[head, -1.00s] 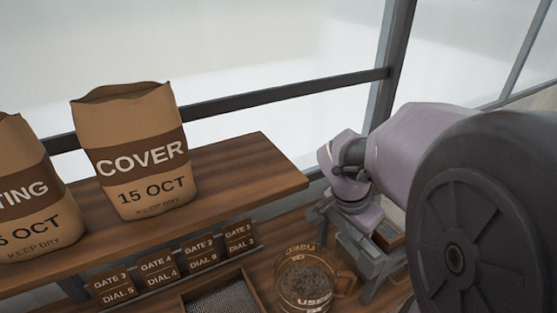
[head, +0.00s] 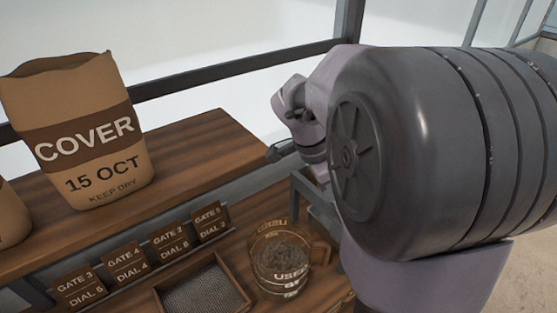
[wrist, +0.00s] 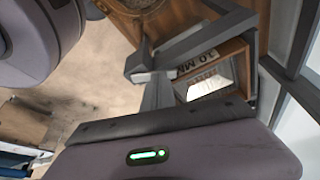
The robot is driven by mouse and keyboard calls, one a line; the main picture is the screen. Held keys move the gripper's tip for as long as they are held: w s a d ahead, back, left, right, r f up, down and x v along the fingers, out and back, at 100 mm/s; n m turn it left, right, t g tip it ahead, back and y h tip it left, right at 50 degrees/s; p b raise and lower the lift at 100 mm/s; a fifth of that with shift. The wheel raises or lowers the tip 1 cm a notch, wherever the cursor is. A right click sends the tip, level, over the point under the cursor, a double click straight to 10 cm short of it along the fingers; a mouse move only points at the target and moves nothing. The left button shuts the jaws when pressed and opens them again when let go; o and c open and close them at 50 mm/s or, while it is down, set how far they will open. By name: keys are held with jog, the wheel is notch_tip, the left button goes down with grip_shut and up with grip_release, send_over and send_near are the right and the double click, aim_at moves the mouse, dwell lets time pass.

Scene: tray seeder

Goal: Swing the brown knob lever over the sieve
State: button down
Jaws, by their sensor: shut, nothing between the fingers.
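My gripper (wrist: 152,78) is shut and empty in the wrist view, its fingers reaching up from the dark body with the green light. A wooden frame (wrist: 236,52) marked "10 MM", with a pale opening, lies just right of the fingertips; it may be the sieve. Grey bars cross between it and the fingers. A small brown part (wrist: 142,52) shows just above the fingertips; I cannot tell whether it is the knob lever or whether I touch it. In the head view my arm hides the gripper and most of the machine there.
A "COVER" bag (head: 88,135) stands on the wooden shelf (head: 190,145). Below are several gate and dial cards (head: 125,263), a wooden tray with a mesh-like surface (head: 240,305) and a clear jug (head: 281,262) of dark grains. A grey metal stand (head: 302,195) is beside my arm.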

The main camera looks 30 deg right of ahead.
jog(key=d+m, duration=0.1)
jog(key=m, duration=0.1)
jog(key=d+m+g, duration=0.1)
jog(key=m, duration=0.1)
jog(key=d+m+g+y, duration=0.1)
jog(key=m, duration=0.1)
jog(key=shift+m, duration=0.3)
jog(key=shift+s+d+m+g+y+p, duration=0.25)
jog(key=shift+d+m+y, duration=0.15)
jog(key=shift+m, duration=0.6)
jog(key=shift+s+d+m+g+y+p, duration=0.2)
jog(key=shift+d+m+y, duration=0.15)
jog(key=shift+m, duration=0.65)
jog(key=shift+f, duration=0.1)
jog(key=p+v, duration=0.8)
jog(key=v, duration=0.9)
jog(key=shift+r, duration=0.4)
jog(key=shift+a, duration=0.1)
